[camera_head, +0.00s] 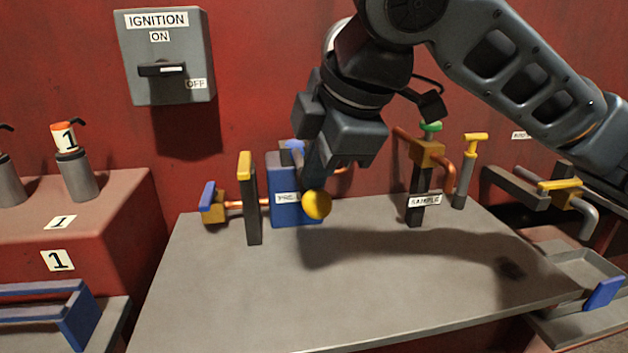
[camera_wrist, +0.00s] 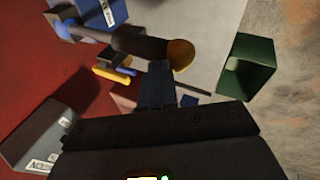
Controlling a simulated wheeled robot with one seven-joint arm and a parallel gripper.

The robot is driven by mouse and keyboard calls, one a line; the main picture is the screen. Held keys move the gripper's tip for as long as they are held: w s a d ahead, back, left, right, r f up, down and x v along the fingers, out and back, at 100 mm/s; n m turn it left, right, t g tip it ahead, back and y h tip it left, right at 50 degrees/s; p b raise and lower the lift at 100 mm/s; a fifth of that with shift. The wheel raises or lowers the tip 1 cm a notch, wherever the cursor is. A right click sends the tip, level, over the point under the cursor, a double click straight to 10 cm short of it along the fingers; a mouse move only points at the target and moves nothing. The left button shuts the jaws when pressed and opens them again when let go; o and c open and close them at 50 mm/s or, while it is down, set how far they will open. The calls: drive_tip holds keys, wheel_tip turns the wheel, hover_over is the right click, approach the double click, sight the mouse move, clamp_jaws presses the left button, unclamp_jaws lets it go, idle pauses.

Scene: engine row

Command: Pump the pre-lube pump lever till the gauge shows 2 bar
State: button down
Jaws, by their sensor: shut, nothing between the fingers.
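The pre-lube pump is a blue block (camera_head: 284,212) with a partly hidden white label, at the back of the grey bench. Its lever ends in a round yellow knob (camera_head: 317,204), facing me. In the wrist view a dark lever shaft (camera_wrist: 140,43) runs from the blue block (camera_wrist: 92,12) to the yellow knob (camera_wrist: 181,54). My gripper (camera_head: 314,182) points down, shut and empty, with its tips close above the knob in the head view. I cannot tell whether they touch it. In the wrist view the fingers (camera_wrist: 156,82) lie just below knob and shaft. I cannot make out a gauge.
A dark post with a yellow top (camera_head: 249,200) stands left of the pump. The sample valve (camera_head: 426,154) and a yellow-handled pump (camera_head: 466,170) stand to the right. The ignition box (camera_head: 168,90) is on the red wall. The bench front (camera_head: 300,290) is clear.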

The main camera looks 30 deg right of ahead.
drive_tip(key=v, duration=0.5)
drive_tip(key=shift+s+r, duration=0.25)
drive_tip(key=shift+s, duration=0.15)
drive_tip(key=shift+p, duration=0.3)
idle(0.4)
